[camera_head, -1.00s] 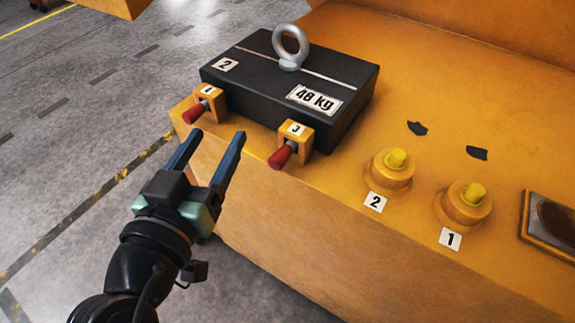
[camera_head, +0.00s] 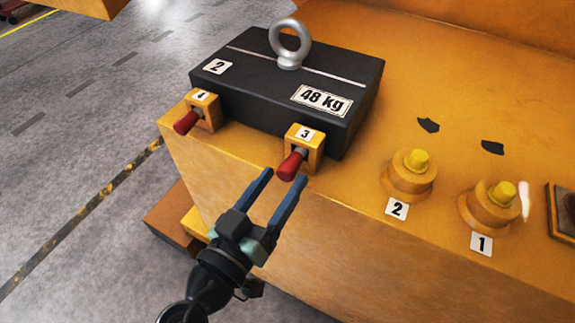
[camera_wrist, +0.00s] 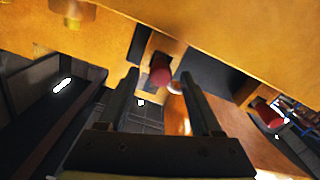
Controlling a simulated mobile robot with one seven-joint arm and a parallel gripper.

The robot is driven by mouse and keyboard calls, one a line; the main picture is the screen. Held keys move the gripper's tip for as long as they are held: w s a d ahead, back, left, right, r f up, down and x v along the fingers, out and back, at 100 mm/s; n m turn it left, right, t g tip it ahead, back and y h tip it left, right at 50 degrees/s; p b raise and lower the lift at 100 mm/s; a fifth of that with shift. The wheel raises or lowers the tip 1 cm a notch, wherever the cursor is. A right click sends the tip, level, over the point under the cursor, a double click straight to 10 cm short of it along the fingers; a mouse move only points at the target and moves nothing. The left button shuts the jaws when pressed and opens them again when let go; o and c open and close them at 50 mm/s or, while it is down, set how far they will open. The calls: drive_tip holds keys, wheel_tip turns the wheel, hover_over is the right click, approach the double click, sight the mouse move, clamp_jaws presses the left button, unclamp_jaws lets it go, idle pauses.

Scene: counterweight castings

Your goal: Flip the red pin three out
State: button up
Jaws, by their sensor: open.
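The red pin three (camera_head: 291,164) sticks out of a small yellow block labelled 3 at the front of the black casting. It slants down toward the front edge. My gripper (camera_head: 283,178) is open and empty, its two blue fingers reaching up to just below this pin. In the wrist view a red pin (camera_wrist: 160,70), apparently pin three, shows between the fingertips (camera_wrist: 159,74). Whether either finger touches it cannot be told. The red pin four (camera_head: 187,122) sits in a similar block to the left; a second red pin (camera_wrist: 267,113) shows in the wrist view.
The black casting (camera_head: 275,97), marked 2 and 48 kg, has a ring on top and stands on the yellow body (camera_head: 350,205). Yellow-capped posts 2 (camera_head: 410,175) and 1 (camera_head: 490,205) stand to the right. Open grey floor (camera_head: 80,140) lies left.

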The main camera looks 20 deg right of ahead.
sight(283, 177)
drive_tip(key=shift+x, duration=1.6)
drive_tip(key=shift+c, duration=0.2)
clamp_jaws()
